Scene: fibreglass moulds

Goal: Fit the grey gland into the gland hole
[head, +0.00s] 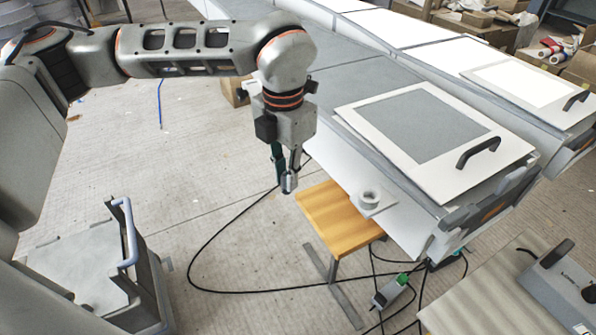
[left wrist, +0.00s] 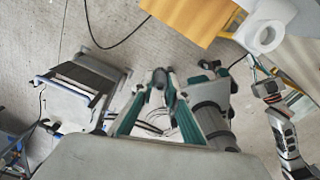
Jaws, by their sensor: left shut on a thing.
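My left gripper (head: 287,176) points down and is shut on the grey gland (head: 289,184), a small grey piece between its fingertips. In the left wrist view, the teal fingers of the left gripper (left wrist: 161,88) close together at the middle; the gland is mostly hidden there. A white ring-shaped collar (head: 370,197) with a round opening, which looks like the gland hole, stands on a white plate to the right of the gripper. It also shows in the left wrist view (left wrist: 265,36), at upper right. The gland is apart from it.
A wooden stool (head: 337,222) stands below and right of the gripper. A white-framed grey panel with a black handle (head: 478,152) lies on the bench at right. Black cables (head: 215,290) run across the floor. A grey case (head: 88,265) stands at lower left.

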